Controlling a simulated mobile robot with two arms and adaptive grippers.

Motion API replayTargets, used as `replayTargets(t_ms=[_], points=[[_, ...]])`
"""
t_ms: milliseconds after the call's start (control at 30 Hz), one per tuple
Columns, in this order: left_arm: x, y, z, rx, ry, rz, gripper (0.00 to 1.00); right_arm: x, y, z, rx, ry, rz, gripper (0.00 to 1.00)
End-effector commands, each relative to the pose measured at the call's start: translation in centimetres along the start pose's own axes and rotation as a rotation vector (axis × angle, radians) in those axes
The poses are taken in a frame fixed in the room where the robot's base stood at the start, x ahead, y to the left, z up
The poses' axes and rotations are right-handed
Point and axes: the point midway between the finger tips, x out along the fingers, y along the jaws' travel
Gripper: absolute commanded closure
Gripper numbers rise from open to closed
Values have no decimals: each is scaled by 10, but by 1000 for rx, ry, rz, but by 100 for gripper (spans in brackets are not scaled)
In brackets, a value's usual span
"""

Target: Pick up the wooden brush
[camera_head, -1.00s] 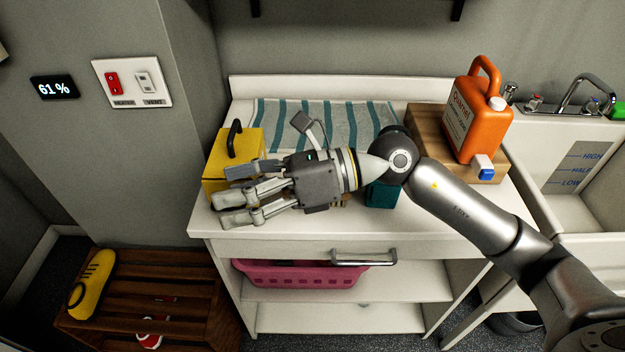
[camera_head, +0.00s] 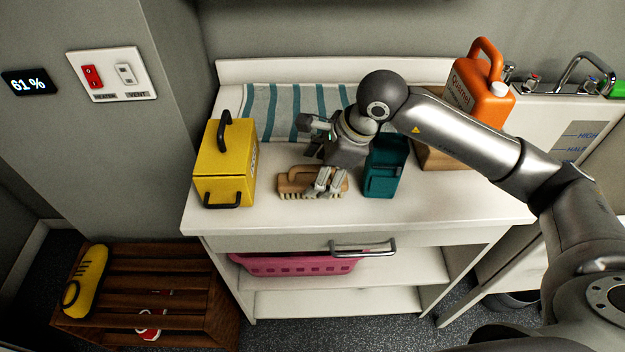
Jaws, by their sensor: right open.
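The wooden brush (camera_head: 297,181) lies on the white counter between a yellow box and a teal container, its pale bristles toward the front edge. My right gripper (camera_head: 326,184) points down over the brush's right part, its fingers in front of and above it. The fingers cover part of the brush, and I cannot tell whether they touch it. The right gripper is open. My left gripper is not in view.
The yellow box (camera_head: 221,165) with black handles stands close on the left, the teal container (camera_head: 382,180) close on the right. A striped towel (camera_head: 285,108) lies behind. An orange jug (camera_head: 478,95) stands at the back right. The counter's front strip is clear.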

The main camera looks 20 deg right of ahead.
Motion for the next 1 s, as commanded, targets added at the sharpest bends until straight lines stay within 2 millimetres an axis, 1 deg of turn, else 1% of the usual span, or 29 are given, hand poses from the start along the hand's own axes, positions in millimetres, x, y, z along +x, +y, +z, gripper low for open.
replayTargets(t_ms=[67,233,300,400,500,667,767,1000], points=[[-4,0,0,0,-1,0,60,5,0,2,1,0,2,29],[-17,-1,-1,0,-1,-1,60,28,-2,6,1,-1,4,29],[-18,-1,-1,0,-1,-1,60,40,-2,6,1,-1,4,29],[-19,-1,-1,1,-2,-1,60,49,-3,5,0,-1,2,29],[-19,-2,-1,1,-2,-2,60,53,-3,5,-1,-2,0,29],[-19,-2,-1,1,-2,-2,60,53,-3,5,-1,-2,0,29],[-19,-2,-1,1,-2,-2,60,53,-3,5,0,-2,0,41],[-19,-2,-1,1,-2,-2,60,53,-3,5,0,-2,0,72]])
